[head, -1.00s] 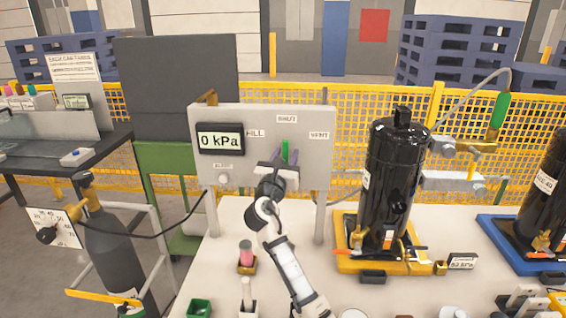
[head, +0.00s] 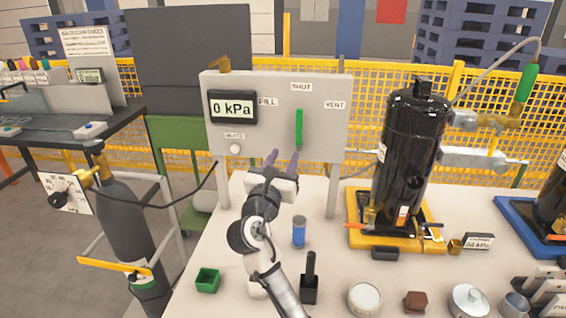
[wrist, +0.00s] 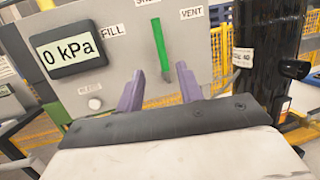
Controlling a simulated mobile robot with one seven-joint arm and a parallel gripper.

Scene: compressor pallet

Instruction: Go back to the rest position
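My gripper (head: 283,158) is in front of the lower edge of the grey panel (head: 225,88), below the green lever (head: 299,128). Its two purple fingers are apart with nothing between them, as the wrist view also shows (wrist: 160,92). The green lever stands upright under the SHUT label, and its lower end shows in the wrist view (wrist: 162,50) just beyond the fingertips. I cannot tell the exact gap. The display (head: 233,107) reads 0 kPa.
A black compressor (head: 411,150) stands on a yellow tray (head: 362,239) to the right. A blue cylinder (head: 299,232), a green box (head: 207,281) and a black-handled item (head: 309,285) are on the white table near my arm. A grey gas cylinder (head: 122,225) stands at left.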

